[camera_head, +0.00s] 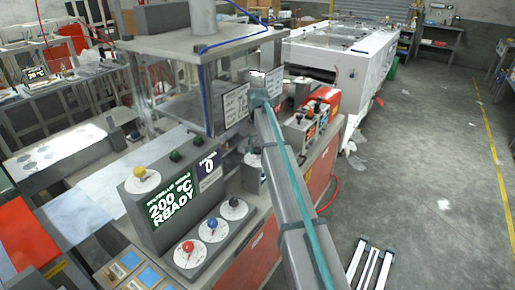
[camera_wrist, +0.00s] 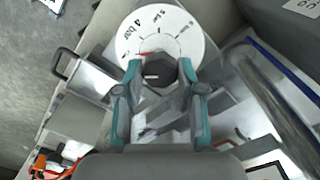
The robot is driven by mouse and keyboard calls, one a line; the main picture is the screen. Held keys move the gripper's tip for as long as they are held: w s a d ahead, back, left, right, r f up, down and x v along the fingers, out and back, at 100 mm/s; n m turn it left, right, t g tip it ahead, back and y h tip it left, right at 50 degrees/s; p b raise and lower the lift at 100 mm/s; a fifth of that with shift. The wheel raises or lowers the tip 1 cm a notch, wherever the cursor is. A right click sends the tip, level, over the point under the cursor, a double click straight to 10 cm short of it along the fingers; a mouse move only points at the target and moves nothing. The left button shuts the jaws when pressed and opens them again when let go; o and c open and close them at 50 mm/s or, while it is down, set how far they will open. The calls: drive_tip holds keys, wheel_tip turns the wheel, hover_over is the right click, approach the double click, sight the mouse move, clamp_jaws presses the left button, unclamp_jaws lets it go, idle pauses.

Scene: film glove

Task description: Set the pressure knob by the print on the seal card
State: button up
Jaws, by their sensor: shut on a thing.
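In the wrist view the dark pressure knob (camera_wrist: 158,72) sits in front of a round white dial (camera_wrist: 158,25). The dial has "4 bar" printed large at its left and smaller marks at its upper right. A short red mark shows beside the knob, and the knob has a white line. My gripper (camera_wrist: 158,80) is shut on the knob, one teal finger on each side. In the head view my arm hides the gripper and most of this area. A white printed card (camera_head: 235,106) hangs behind the arm; its print is too small to read, and I cannot tell if it is the seal card.
A control box (camera_head: 166,208) reads "200 °C READY", with a "0" counter (camera_head: 208,170). Red (camera_head: 188,247), blue (camera_head: 212,224) and black (camera_head: 234,204) knobs stand beside it, a yellow one (camera_head: 140,172) on top. A red-sided bench with switches stands right of my arm; floor beyond is mostly clear.

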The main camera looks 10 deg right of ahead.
drive_tip(key=shift+m, duration=0.3)
drive_tip(key=m+b, duration=0.1)
drive_tip(key=m, duration=0.2)
drive_tip(key=m+b, duration=0.1)
drive_tip(key=m, duration=0.8)
drive_tip(key=shift+m+b, duration=0.3)
drive_tip(key=shift+m, duration=2.2)
drive_tip(key=o, duration=1.1)
drive_tip(key=shift+o, duration=0.2)
